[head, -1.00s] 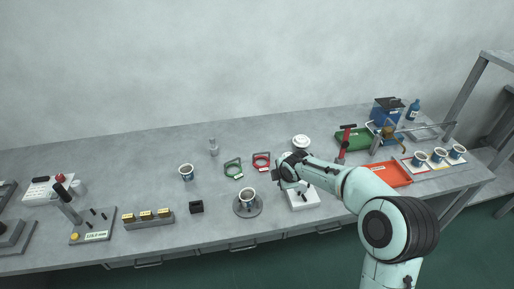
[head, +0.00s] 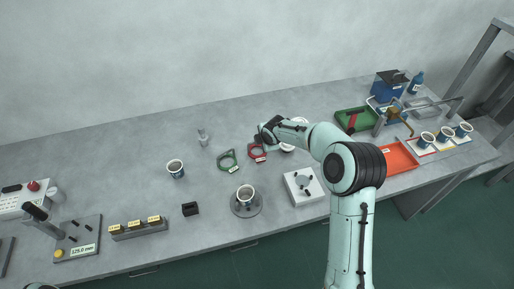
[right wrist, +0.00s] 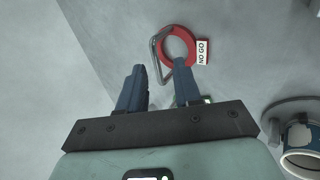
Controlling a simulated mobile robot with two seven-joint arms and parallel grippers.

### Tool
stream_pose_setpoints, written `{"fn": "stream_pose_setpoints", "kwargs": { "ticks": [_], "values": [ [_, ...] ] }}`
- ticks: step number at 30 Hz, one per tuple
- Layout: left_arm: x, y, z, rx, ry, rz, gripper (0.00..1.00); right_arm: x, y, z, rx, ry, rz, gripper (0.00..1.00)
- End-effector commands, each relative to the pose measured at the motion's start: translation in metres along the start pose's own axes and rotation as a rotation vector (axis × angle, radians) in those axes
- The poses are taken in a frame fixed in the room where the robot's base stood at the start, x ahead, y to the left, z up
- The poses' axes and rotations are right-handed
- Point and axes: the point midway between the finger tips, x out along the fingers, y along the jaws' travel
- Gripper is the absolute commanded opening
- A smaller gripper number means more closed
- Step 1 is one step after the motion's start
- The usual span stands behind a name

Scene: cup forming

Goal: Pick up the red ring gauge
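The red ring gauge (head: 251,150) lies on the bench right of the green ring gauge (head: 224,165). In the right wrist view the red ring gauge (right wrist: 190,37) lies just beyond the fingertips, with a "NO GO" tag and a grey bent handle. My right gripper (right wrist: 159,72) is open, its two blue fingers apart with nothing held. The handle shows between and ahead of the fingertips; I cannot tell whether they touch it. In the head view my right gripper (head: 264,138) is above the ring's far right side, partly hiding it.
A cup on a round stand (head: 245,209) and a white fixture block (head: 303,186) stand nearer the front edge. Another cup (head: 175,170) stands to the left. A green tray (head: 343,117) and a red tray (head: 400,157) lie to the right.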

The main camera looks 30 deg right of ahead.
Motion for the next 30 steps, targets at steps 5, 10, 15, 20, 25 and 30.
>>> {"fn": "stream_pose_setpoints", "kwargs": {
  "ticks": [5,10,15,20,25,30],
  "values": [
    [-0.002,0.001,-0.001,0.001,0.002,0.001,0.43,0.012,0.001,0.0,0.0,0.0,0.001,0.34],
    [-0.01,0.005,-0.005,0.003,0.008,0.003,0.43,0.031,0.005,-0.003,-0.001,0.0,-0.001,0.34],
    [-0.017,0.009,-0.009,0.005,0.014,0.005,0.43,0.054,0.007,-0.005,-0.001,0.0,0.0,0.34],
    [-0.018,0.01,-0.01,0.006,0.015,0.005,0.43,0.063,0.007,-0.005,-0.001,0.0,0.002,0.34],
    [-0.017,0.01,-0.01,0.005,0.014,0.005,0.43,0.063,0.006,-0.004,-0.001,0.0,0.001,0.34],
    [-0.017,0.01,-0.01,0.005,0.014,0.005,0.43,0.063,0.006,-0.004,-0.001,0.0,0.001,0.0]
  ]
}}
